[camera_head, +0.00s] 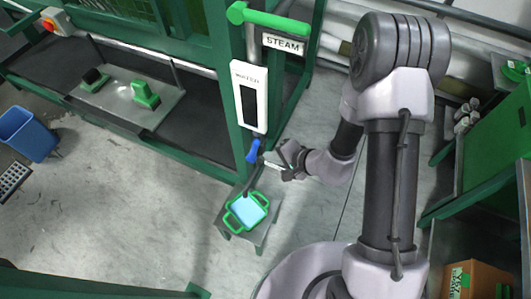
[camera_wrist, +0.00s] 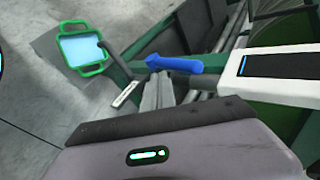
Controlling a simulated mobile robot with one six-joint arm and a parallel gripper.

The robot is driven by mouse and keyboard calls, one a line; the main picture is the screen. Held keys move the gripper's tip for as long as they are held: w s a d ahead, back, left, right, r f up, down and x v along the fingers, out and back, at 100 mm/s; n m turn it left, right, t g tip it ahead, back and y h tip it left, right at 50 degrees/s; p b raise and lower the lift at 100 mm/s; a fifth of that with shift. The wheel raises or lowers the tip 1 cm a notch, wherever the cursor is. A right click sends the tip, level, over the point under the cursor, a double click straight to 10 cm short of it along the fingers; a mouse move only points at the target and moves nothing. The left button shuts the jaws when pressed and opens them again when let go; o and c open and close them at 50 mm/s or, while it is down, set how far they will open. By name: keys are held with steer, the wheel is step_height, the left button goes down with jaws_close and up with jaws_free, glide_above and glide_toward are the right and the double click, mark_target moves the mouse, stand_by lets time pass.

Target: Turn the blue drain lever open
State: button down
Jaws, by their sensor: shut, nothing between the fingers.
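The blue drain lever (camera_head: 253,150) hangs below the white WATER panel (camera_head: 249,96) on the green frame. In the wrist view the blue lever (camera_wrist: 175,64) lies sideways, just beyond my fingertips. My gripper (camera_head: 268,163) is shut and empty, just to the lower right of the lever in the head view. Its closed fingers also show in the wrist view (camera_wrist: 158,84). I cannot tell whether they touch the lever. The lever's pivot and valve body are not clearly seen.
A green-rimmed tray with light blue liquid (camera_head: 229,222) stands on a low grey stand below the lever. A green STEAM handle (camera_head: 268,21) is above. A blue bin (camera_head: 27,133) stands at the far left. Open floor lies left of the stand.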

mark_target(257, 147)
steer(key=shift+w+a+r, duration=0.2)
steer(key=shift+w+a, duration=0.1)
steer(key=shift+a, duration=0.2)
steer(key=shift+w+a+r, duration=0.15)
steer(key=shift+w+a, duration=0.1)
steer(key=shift+a, duration=0.25)
steer(key=shift+a, duration=0.1)
steer(key=b, duration=0.1)
steer(key=a+b, duration=0.1)
steer(key=b, duration=0.1)
steer(key=shift+w+a+r, duration=0.25)
steer(key=shift+w+a, duration=0.1)
steer(key=shift+r, duration=0.35)
steer(key=shift+a, duration=0.1)
steer(key=shift+w, duration=0.1)
